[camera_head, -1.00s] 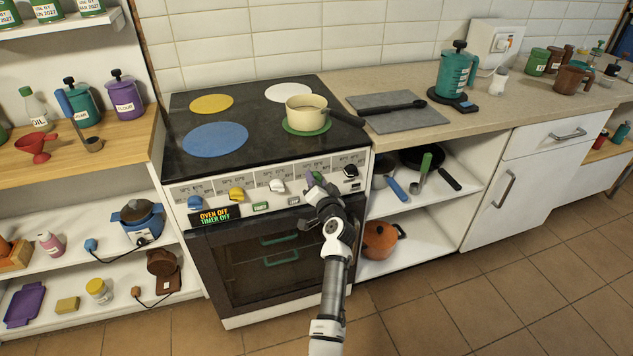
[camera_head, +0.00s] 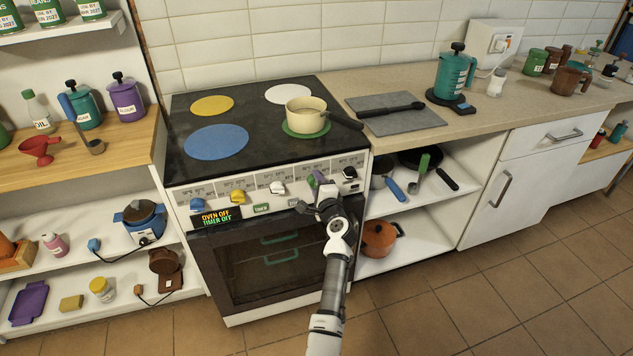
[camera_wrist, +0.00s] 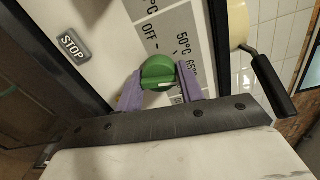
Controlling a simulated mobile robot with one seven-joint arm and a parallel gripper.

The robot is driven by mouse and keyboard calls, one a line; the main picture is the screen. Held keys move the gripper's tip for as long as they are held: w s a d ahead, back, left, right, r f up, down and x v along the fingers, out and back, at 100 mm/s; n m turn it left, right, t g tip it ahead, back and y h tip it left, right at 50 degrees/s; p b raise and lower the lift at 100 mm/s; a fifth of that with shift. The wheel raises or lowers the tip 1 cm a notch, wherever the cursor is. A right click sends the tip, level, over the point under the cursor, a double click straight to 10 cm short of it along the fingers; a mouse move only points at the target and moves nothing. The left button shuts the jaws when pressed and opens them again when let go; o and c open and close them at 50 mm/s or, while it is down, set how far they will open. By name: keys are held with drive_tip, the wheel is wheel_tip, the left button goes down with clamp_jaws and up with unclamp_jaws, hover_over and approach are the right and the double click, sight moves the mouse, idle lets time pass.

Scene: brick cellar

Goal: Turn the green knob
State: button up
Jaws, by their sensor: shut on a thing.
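The green knob (camera_wrist: 158,72) sits on the stove's white front panel. In the wrist view it lies between the two purple fingers of my gripper (camera_wrist: 161,86), which are shut on it from both sides. Printed marks OFF and 50°C show beside the knob. Its pointer is hard to make out. In the head view my gripper (camera_head: 318,181) is at the right part of the knob row, between the white knob (camera_head: 277,187) and the black knob (camera_head: 349,173). The green knob is mostly hidden there by my gripper.
A cream pan (camera_head: 306,114) stands on the green hob plate (camera_head: 306,132), its dark handle reaching right. The oven display (camera_head: 216,217) reads oven off, timer off. Blue (camera_head: 197,204) and yellow (camera_head: 238,196) knobs are further left. A STOP button (camera_wrist: 73,45) is near the knob.

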drive_tip(key=m+p, duration=0.2)
drive_tip(key=m, duration=0.4)
drive_tip(key=shift+r, duration=0.1)
drive_tip(key=m+p, duration=0.3)
drive_tip(key=m, duration=0.3)
drive_tip(key=shift+y, duration=0.3)
idle(0.3)
drive_tip(key=o, duration=1)
drive_tip(key=shift+f, duration=0.2)
drive_tip(key=shift+b+v, duration=0.95)
drive_tip(key=shift+v, duration=6)
drive_tip(key=shift+w, duration=0.1)
